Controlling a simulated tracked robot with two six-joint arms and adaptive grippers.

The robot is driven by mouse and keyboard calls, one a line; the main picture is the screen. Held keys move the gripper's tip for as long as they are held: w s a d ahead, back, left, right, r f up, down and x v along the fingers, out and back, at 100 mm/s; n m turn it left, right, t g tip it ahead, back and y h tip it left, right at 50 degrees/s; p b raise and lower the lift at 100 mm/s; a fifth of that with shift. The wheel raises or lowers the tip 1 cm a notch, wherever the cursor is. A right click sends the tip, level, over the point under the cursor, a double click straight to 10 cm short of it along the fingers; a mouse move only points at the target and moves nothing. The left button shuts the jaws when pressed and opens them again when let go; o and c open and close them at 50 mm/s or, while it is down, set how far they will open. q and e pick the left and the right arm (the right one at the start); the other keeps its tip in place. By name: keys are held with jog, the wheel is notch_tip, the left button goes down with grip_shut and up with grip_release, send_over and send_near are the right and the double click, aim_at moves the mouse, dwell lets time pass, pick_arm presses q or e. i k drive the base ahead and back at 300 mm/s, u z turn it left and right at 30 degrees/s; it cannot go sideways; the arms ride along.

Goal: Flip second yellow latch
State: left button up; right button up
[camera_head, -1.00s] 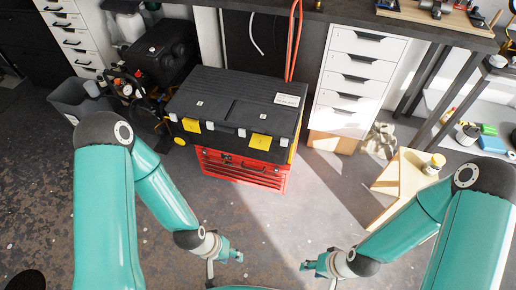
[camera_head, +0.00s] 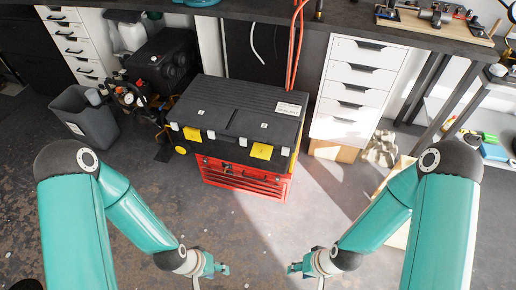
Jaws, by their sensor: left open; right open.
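A black toolbox (camera_head: 240,104) with a ribbed lid sits on a red drawer chest (camera_head: 245,180). Its front carries a left yellow latch (camera_head: 192,134) and a right yellow latch (camera_head: 262,151). The lid is closed. My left gripper (camera_head: 217,268) is open and empty, low in front of the chest to the left. My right gripper (camera_head: 296,268) is open and empty, low in front to the right. Both are well apart from the toolbox and the latches. Whether either latch is up or down is too small to tell for sure.
A white drawer unit (camera_head: 357,85) stands right of the toolbox under the dark workbench (camera_head: 240,14). A grey bin (camera_head: 86,118) and a black compressor (camera_head: 160,62) stand to the left. A wooden piece (camera_head: 398,235) lies partly behind my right arm. The floor in front is clear.

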aim_at(259, 150)
jog(key=u, duration=0.05)
jog(key=i, duration=0.95)
jog(key=u, duration=0.6)
jog(key=k, duration=1.1)
jog(key=z, duration=1.1)
jog(key=i, duration=0.95)
